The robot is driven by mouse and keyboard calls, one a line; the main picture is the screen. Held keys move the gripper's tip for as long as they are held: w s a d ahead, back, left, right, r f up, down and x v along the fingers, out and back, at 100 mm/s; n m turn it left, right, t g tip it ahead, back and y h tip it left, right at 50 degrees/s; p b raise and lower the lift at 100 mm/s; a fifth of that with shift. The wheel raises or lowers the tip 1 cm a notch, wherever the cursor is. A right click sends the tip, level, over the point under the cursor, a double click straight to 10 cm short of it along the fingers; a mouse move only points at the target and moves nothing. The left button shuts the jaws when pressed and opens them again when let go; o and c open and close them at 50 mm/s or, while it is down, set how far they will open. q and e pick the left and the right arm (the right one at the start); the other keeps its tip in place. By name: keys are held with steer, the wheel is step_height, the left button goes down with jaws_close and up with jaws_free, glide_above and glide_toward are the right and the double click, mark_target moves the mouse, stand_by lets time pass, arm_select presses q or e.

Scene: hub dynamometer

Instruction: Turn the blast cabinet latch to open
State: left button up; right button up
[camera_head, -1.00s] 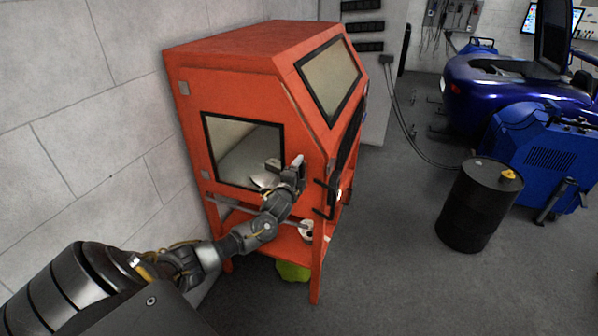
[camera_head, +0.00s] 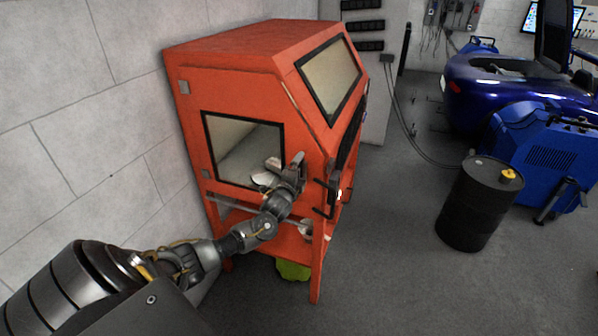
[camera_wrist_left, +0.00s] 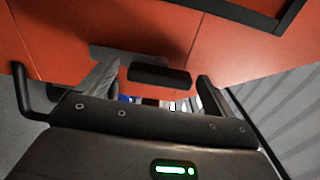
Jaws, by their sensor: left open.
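The orange blast cabinet (camera_head: 235,55) stands against the wall, with a window in its side and a sloped window above the front. In the left wrist view a short black latch bar (camera_wrist_left: 160,76) lies across the orange panel, between the finger tips in the picture. My left gripper (camera_head: 286,163) is open at the cabinet's near corner, in front of the side window. In the wrist view its fingers (camera_wrist_left: 158,82) stand apart on either side of the bar. I cannot tell whether they touch it. The gripper may hide the latch in the head view. My right gripper is not in view.
A black handle (camera_wrist_left: 30,95) shows at the left of the wrist view. A black drum (camera_head: 475,212) stands right of the cabinet, before a blue machine (camera_head: 540,155) and a blue car (camera_head: 500,85). The grey floor (camera_head: 400,280) between is clear.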

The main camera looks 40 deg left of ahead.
arm_select(q)
steer(key=shift+s, duration=0.1)
steer(key=b+v, duration=0.2)
steer(key=v, duration=0.8)
steer(key=shift+s+d, duration=0.2)
steer(key=shift+s, duration=0.1)
